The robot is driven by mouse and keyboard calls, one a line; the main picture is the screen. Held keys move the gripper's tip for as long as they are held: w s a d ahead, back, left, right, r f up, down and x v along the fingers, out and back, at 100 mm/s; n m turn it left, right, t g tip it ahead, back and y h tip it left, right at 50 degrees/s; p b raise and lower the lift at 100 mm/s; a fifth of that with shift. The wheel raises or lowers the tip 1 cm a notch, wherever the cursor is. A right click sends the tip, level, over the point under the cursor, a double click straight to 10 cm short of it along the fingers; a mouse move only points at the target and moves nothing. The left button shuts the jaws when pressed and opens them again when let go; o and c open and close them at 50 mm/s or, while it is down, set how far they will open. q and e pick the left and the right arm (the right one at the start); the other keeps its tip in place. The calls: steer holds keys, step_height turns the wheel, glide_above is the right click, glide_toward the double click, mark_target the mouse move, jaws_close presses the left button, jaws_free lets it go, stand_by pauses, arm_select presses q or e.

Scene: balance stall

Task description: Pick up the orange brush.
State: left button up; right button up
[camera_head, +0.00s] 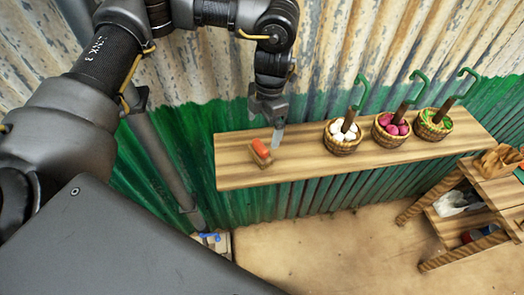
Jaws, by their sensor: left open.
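The orange brush (260,147) lies on the left part of a wooden shelf (235,175). It has an orange upper part and a tan, wood-coloured lower part. My left gripper (278,136) comes down from above, just to the right of the brush in the picture. Its jaws are open, and nothing shows between them. Whether a fingertip touches the brush or the shelf is hard to tell. My right gripper is not in this view.
Three baskets stand on the shelf to the right: one with white items (342,143), one with dark pink items (391,134), one with green items (433,128). Green hooks rise by them. A corrugated wall (335,50) is behind. A wooden table (500,195) stands at right.

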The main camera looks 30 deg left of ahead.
mark_target(260, 144)
arm_select(q)
steer(key=f, duration=0.4)
steer(key=shift+s+a+f+p, duration=0.1)
steer(key=shift+s+p, duration=0.15)
steer(key=shift+p, duration=0.1)
steer(key=shift+s+f+p, duration=0.2)
steer(key=shift+f+p, duration=0.15)
steer(key=shift+p, duration=0.05)
steer(key=f, duration=0.1)
steer(key=f+p, duration=0.1)
steer(key=f, duration=0.1)
steer(key=shift+s+a+f, duration=0.1)
steer(key=shift+s+f, duration=0.05)
steer(key=shift+s, duration=0.15)
steer(key=shift+f+p, duration=0.3)
steer(key=shift+f, duration=0.25)
steer(key=c, duration=1.2)
steer(key=shift+r, duration=0.1)
